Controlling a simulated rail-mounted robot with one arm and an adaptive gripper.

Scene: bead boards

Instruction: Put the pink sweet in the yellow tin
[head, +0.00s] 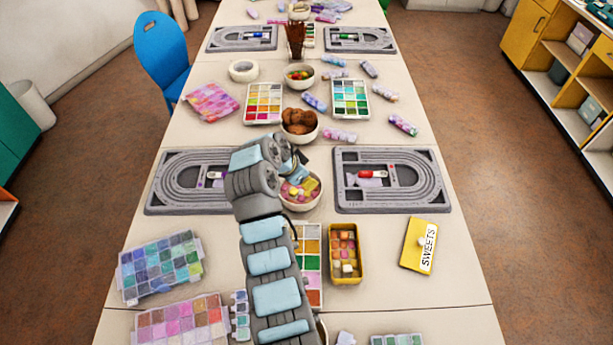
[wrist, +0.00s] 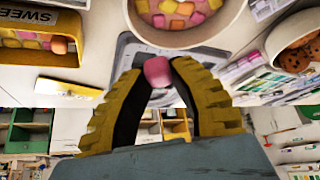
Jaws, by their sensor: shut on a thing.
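The yellow tin (head: 346,281) stands open on the table, right of my arm, with several sweets in it; its labelled side (wrist: 30,42) shows at the upper left of the wrist view. My gripper (wrist: 157,72) is shut on a pink sweet (wrist: 157,71), held between the tips of its yellow fingers. In the head view my gripper (head: 298,168) is over the bowl of sweets (head: 314,199), and the held sweet cannot be made out there. The bowl also shows in the wrist view (wrist: 180,40), apart from the held sweet.
The tin's yellow lid (head: 415,247), labelled SWEETS, lies to the right of the tin. Bead boards (head: 391,208) lie on both sides of the bowl. A bowl of cookies (head: 300,135) stands behind it. Bead boxes (head: 160,265) cover the front left. Bare table surrounds the lid.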

